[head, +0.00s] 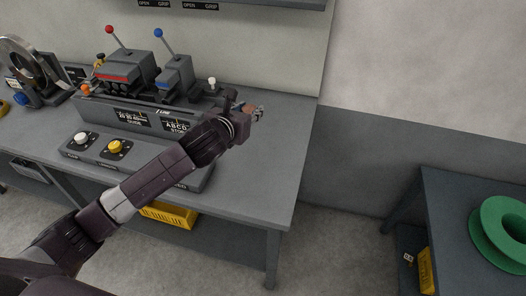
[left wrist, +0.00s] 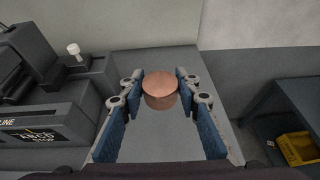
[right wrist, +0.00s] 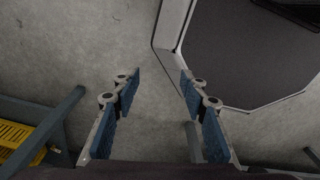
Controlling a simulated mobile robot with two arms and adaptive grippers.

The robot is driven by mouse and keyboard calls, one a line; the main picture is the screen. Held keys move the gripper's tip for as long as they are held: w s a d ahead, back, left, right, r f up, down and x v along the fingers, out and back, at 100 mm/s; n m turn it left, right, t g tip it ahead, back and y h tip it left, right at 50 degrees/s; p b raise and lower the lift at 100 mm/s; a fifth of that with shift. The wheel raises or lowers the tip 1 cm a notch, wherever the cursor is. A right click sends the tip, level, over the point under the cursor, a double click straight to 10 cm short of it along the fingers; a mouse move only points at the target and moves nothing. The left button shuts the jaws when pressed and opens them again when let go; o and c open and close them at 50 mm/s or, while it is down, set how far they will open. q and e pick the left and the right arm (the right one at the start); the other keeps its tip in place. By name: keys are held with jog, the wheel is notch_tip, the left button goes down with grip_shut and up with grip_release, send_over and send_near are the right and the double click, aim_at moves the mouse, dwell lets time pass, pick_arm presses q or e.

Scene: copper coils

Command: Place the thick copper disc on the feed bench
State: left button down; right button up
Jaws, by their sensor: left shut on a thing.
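The thick copper disc (left wrist: 160,90) shows in the left wrist view as a short, reddish-brown cylinder between the fingertips. My left gripper (left wrist: 160,84) is shut on it. In the head view my left gripper (head: 257,113) is over the right end of the grey bench (head: 262,175), and the disc is mostly hidden there. The bench top shows below the disc in the left wrist view; I cannot tell whether the disc touches it. My right gripper (right wrist: 160,82) is open and empty above the floor.
A machine with red (head: 110,30) and blue (head: 158,33) levers stands on the bench, left of my left gripper. A button panel (head: 100,148) lies in front. The bench's right end is clear. Another table at right holds a green spool (head: 490,240).

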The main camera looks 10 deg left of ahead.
pick_arm(q)
jog(key=w+r, duration=0.2)
jog(key=r, duration=0.1)
jog(key=shift+a, duration=0.35)
jog(key=shift+w, duration=0.2)
send_over(251, 152)
notch_tip(251, 152, down, 14)
jog(key=shift+f, duration=0.9)
notch_tip(251, 152, down, 3)
jog(key=shift+f, duration=0.2)
jog(key=shift+f+m+h, duration=0.25)
jog(key=shift+m+h, duration=0.05)
pick_arm(e)
jog(key=shift+w+d+r, duration=0.1)
jog(key=shift+w+d, duration=0.1)
jog(key=shift+d, duration=0.25)
pick_arm(q)
jog(key=shift+f, duration=0.1)
pick_arm(e)
jog(key=shift+d, duration=0.15)
pick_arm(q)
jog(key=c, duration=1.4)
grip_release()
jog(key=shift+c, duration=0.2)
pick_arm(e)
jog(key=shift+d, duration=0.2)
